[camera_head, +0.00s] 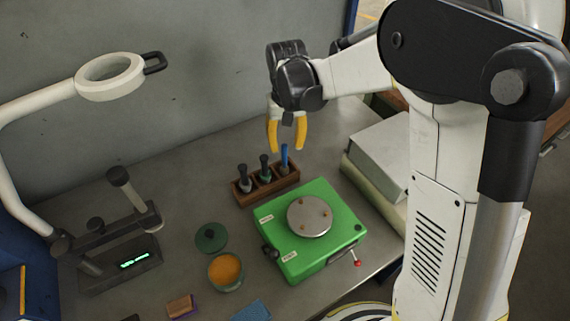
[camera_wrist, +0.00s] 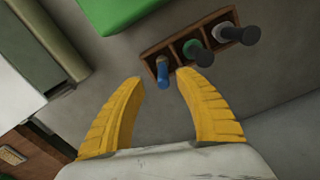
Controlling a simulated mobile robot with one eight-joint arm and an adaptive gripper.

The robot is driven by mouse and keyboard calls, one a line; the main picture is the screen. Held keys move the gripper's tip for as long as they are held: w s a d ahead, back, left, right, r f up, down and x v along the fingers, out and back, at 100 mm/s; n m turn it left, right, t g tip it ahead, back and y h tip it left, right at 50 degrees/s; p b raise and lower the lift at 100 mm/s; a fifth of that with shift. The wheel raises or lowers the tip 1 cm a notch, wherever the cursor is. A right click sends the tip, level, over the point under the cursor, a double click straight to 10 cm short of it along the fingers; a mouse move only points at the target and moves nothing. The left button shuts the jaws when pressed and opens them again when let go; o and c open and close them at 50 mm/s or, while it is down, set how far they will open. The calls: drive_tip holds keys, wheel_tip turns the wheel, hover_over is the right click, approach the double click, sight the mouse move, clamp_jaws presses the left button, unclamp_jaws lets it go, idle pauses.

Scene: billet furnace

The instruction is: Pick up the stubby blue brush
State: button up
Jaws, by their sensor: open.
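The stubby blue brush (camera_head: 284,157) stands upright in the right-hand slot of a small brown wooden rack. In the wrist view the blue brush (camera_wrist: 162,70) is in the slot at the rack's left end, ahead of the fingertips. My gripper (camera_head: 287,147) is open, with its yellow fingers pointing down over the brush's end of the rack. In the wrist view my gripper (camera_wrist: 159,76) has a wide, empty gap between its fingers. The brush appears near that gap; I cannot tell whether it is between the fingertips. The brush's lower end is hidden in the rack.
The rack (camera_head: 242,197) also holds two dark-handled tools (camera_head: 244,177) (camera_head: 265,166). A green machine with a round plate (camera_head: 326,248) stands just in front. A lamp arm (camera_head: 110,78), an orange-filled jar (camera_head: 225,270) and a grey box (camera_head: 378,150) are nearby. Bench behind the rack is clear.

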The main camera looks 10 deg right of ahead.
sight(284, 155)
drive_tip(key=f, duration=0.1)
drive_tip(key=f+b, duration=0.1)
drive_tip(key=f, duration=0.1)
drive_tip(key=f+b, duration=0.1)
drive_tip(key=f, duration=0.1)
drive_tip(key=shift+a, duration=0.25)
clamp_jaws()
